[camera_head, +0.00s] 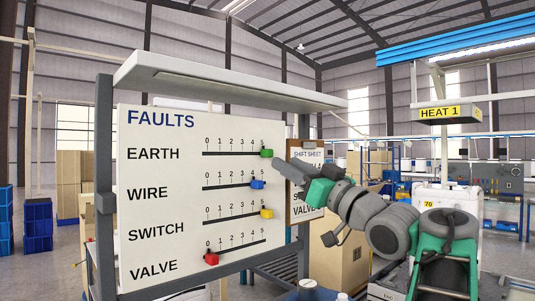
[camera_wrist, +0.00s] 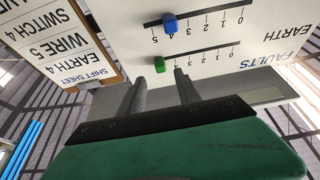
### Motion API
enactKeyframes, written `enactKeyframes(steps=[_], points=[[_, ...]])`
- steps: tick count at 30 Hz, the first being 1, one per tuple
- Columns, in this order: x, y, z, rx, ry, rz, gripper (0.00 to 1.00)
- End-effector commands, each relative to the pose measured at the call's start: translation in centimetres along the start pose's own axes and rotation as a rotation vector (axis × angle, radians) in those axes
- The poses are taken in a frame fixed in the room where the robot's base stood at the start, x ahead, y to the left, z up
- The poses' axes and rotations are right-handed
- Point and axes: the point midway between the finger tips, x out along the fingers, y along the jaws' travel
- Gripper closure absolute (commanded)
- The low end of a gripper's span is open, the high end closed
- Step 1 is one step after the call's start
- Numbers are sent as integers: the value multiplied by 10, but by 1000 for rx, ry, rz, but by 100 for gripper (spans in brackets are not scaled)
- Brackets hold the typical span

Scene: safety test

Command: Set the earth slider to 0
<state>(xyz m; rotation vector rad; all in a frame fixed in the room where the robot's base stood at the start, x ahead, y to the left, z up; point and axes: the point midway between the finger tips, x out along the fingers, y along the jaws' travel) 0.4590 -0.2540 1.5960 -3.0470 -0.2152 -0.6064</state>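The white FAULTS board (camera_head: 150,195) carries four labelled sliders. The green EARTH knob (camera_head: 267,153) is at the 5 end of its slot. In the wrist view, the EARTH knob (camera_wrist: 160,64) appears between the fingertips, with the 0 end of its slot to the right. My gripper (camera_head: 277,171) is just right of the knob in the head view, pointing at the board. Its fingers (camera_wrist: 160,78) are apart and empty in the wrist view. The knob looks slightly beyond the tips; I see no clear contact.
Below EARTH, the blue WIRE knob (camera_head: 257,184) is near 4, the yellow SWITCH knob (camera_head: 267,213) at 5 and the red VALVE knob (camera_head: 211,259) at 0. A shift sheet clipboard (camera_head: 297,208) hangs right of the board. A pale canopy (camera_head: 220,82) overhangs the board.

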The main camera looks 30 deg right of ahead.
Motion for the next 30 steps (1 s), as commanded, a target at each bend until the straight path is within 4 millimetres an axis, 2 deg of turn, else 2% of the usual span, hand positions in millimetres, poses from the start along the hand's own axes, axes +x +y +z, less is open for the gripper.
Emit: enactKeyframes(steps=[1, 6, 10, 19, 30], points=[[12, -2, -4, 3, 0, -6, 60], [46, -2, -4, 4, 0, -6, 60], [60, -1, -2, 2, 0, -1, 60], [62, 0, -1, -1, 0, 3, 61], [62, 0, -1, 0, 0, 2, 91]])
